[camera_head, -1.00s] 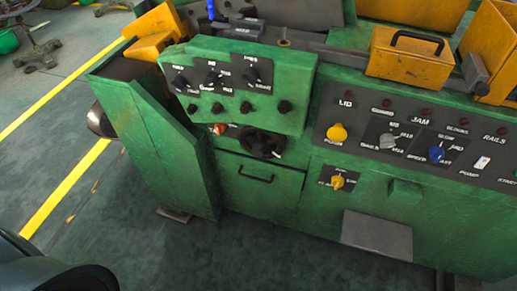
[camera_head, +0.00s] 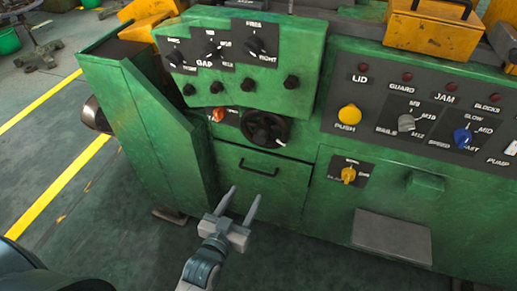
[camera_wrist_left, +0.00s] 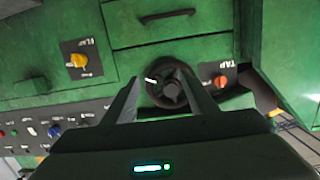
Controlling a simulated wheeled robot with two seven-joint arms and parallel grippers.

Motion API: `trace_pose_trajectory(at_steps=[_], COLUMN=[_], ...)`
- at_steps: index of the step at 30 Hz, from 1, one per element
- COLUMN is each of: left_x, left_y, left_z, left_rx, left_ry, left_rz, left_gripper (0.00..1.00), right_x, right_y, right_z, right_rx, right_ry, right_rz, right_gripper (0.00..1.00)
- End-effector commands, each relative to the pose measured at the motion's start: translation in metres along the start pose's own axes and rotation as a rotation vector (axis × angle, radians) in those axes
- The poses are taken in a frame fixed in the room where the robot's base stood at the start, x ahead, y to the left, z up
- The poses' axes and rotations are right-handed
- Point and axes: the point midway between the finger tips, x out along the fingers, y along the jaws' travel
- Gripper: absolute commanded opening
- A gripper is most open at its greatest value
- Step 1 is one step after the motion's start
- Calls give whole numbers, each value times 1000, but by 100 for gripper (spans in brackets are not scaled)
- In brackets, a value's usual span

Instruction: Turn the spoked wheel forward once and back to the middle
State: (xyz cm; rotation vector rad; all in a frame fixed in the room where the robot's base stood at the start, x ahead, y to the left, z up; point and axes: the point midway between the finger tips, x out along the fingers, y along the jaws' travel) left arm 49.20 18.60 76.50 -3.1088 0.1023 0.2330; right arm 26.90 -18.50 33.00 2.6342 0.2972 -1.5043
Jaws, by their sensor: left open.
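The spoked wheel (camera_head: 265,128) is a small dark handwheel on the front of the green machine, under the overhanging knob panel. It also shows in the left wrist view (camera_wrist_left: 172,88), where it appears between the two finger tips. My left gripper (camera_head: 241,192) is open and empty. In the head view it stands in front of the machine, lower than the wheel and apart from it, with its fingers pointing up towards the drawer front. My right gripper is not in view.
An orange tap knob (camera_head: 218,114) sits just left of the wheel, and a yellow flap knob (camera_head: 348,174) to its lower right. A drawer handle (camera_head: 259,167) juts out below the wheel. The overhanging knob panel (camera_head: 240,75) is above. The floor in front is clear.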

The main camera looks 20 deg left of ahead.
Motion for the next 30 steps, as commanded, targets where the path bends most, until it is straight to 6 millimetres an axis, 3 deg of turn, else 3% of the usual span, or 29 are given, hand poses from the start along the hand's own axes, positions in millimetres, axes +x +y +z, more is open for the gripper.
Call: trace_pose_trajectory(at_steps=[4,9,23,30], left_x=[-10,-16,-13,5], left_y=[-10,-13,-13,-14], left_z=[-48,-70,-72,-76], left_rx=[2,4,3,3], left_ry=[107,150,151,152], left_rz=[-24,-34,-34,-33], left_gripper=[52,52,52,52], right_x=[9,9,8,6], right_y=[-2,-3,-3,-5], right_z=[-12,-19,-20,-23], right_rx=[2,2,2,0], right_ry=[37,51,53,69], right_rz=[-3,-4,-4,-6], right_gripper=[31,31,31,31])
